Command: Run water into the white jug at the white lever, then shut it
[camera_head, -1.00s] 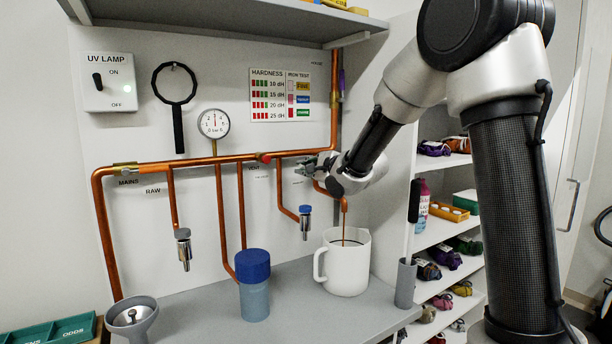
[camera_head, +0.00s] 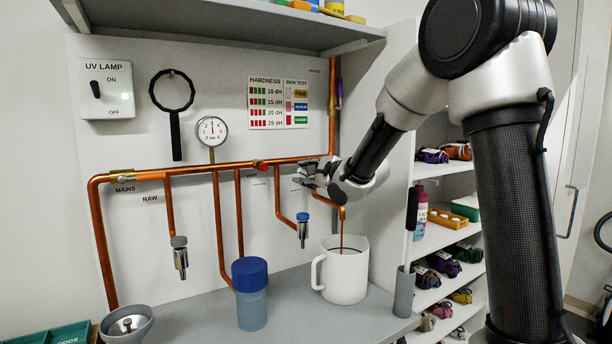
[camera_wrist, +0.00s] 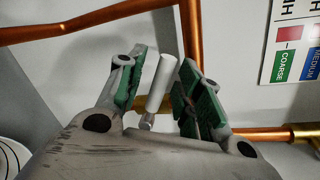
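The white jug (camera_head: 345,278) stands upright on the grey bench, under the end of a copper spout (camera_head: 342,211). A thin brownish stream (camera_head: 341,234) runs from the spout into the jug. How full the jug is cannot be made out. In the wrist view the white lever (camera_wrist: 160,84) sits between my gripper's two green-padded fingers. My gripper (camera_wrist: 165,82) is open around it, with a gap at the right finger; contact at the left finger is unclear. In the head view my gripper (camera_head: 305,172) is at the pipe above the spout, and the lever is hidden or too small.
A blue-lidded vessel (camera_head: 251,293) stands left of the jug. A blue-capped tap (camera_head: 303,230) and a grey-capped tap (camera_head: 180,257) hang from the copper pipes. A grey cylinder (camera_head: 404,290) is at the bench's right edge. A grey funnel (camera_head: 127,325) is at front left.

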